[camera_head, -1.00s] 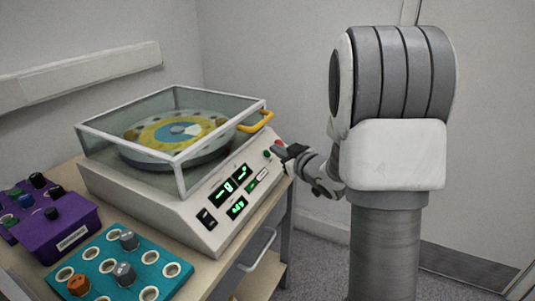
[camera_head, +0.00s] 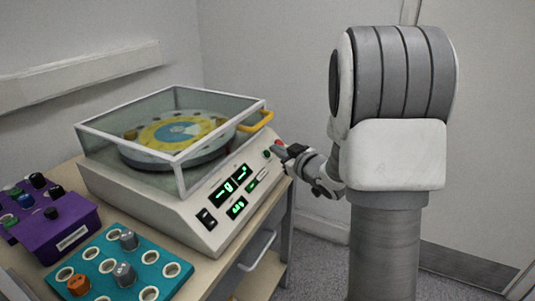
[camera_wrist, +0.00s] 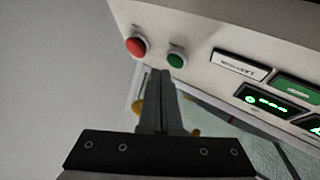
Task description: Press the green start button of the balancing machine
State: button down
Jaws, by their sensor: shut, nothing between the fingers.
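The balancing machine (camera_head: 165,208) is a pale console on a table, with a clear cover over a yellow and blue disc. Its green start button (camera_wrist: 176,60) is at the end of the sloped panel, beside a red button (camera_wrist: 137,46). The green button also shows in the head view (camera_head: 267,154). My gripper (camera_wrist: 161,72) is shut and empty. In the wrist view its fingertips are just below the green button and overlap the button's lower edge closely; whether they touch it I cannot tell.
The clear cover has a yellow handle (camera_head: 256,122) close to my gripper. Lit green displays (camera_head: 223,193) are on the panel. A teal tray (camera_head: 178,283) with knobs and a purple box (camera_head: 60,227) stand at the left front. A wall rail (camera_head: 80,75) runs behind.

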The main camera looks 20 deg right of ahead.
jog(key=shift+w+a+f+b, duration=0.2)
jog(key=shift+a+f+b, duration=0.05)
jog(key=shift+f+b, duration=0.1)
